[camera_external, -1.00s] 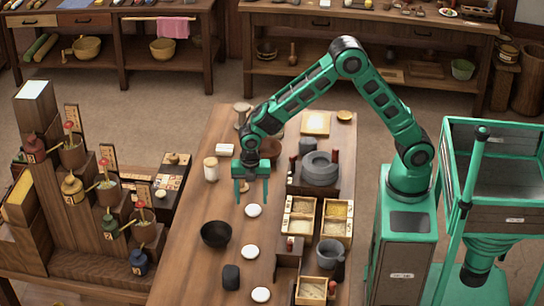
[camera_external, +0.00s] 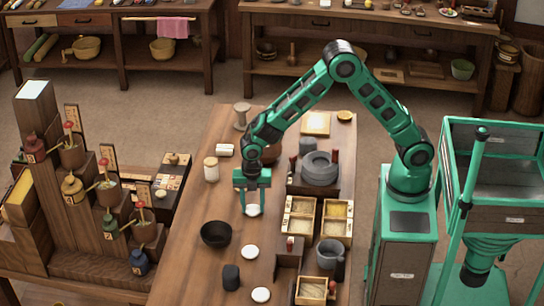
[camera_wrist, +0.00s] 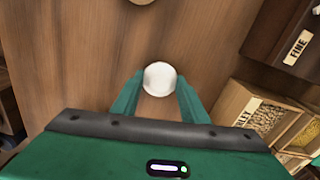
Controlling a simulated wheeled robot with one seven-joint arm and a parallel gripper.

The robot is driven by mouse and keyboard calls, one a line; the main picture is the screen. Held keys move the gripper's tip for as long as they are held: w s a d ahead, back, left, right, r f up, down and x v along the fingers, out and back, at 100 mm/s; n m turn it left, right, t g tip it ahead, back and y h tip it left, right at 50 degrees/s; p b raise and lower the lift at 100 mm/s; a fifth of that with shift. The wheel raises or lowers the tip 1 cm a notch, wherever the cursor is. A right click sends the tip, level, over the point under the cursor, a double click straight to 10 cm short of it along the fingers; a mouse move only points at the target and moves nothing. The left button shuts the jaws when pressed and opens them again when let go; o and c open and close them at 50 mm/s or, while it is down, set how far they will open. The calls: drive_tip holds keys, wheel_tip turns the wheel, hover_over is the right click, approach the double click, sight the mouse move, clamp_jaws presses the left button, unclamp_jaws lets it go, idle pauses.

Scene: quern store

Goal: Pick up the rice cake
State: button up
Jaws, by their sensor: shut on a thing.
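A white round rice cake (camera_external: 253,211) is between the fingers of my gripper (camera_external: 252,208) above the wooden table. In the wrist view the same rice cake (camera_wrist: 160,79) sits at the tips of the two green fingers, and my gripper (camera_wrist: 159,82) is shut on it with a finger touching each side. I cannot tell whether it still rests on the tabletop. Two more white discs, one (camera_external: 249,252) and another (camera_external: 261,294), lie nearer the table's front.
Compartment boxes (camera_external: 299,222), a stone quern (camera_external: 320,168) and a grey mortar (camera_external: 330,254) line the right side. A pale jar (camera_external: 211,169) stands at left.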

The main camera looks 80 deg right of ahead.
drive_tip(key=shift+r, duration=0.1)
drive_tip(key=shift+r, duration=0.6)
wheel_tip(320, 180, up, 3)
drive_tip(key=shift+f, duration=0.15)
drive_tip(key=s+a+r, duration=0.7)
drive_tip(key=a, duration=0.2)
drive_tip(key=shift+a, duration=0.15)
drive_tip(key=m, duration=0.2)
hover_over(253, 207)
drive_tip(key=s, duration=0.3)
drive_tip(key=w+d+r+m, duration=0.2)
drive_tip(key=d+m, duration=0.1)
drive_tip(key=d, duration=1.2)
drive_tip(key=w+d+r+m, duration=0.1)
drive_tip(key=d+r+m, duration=0.15)
drive_tip(key=d, duration=1.25)
drive_tip(key=shift+a+f, duration=0.1)
drive_tip(key=shift+f, duration=5.65)
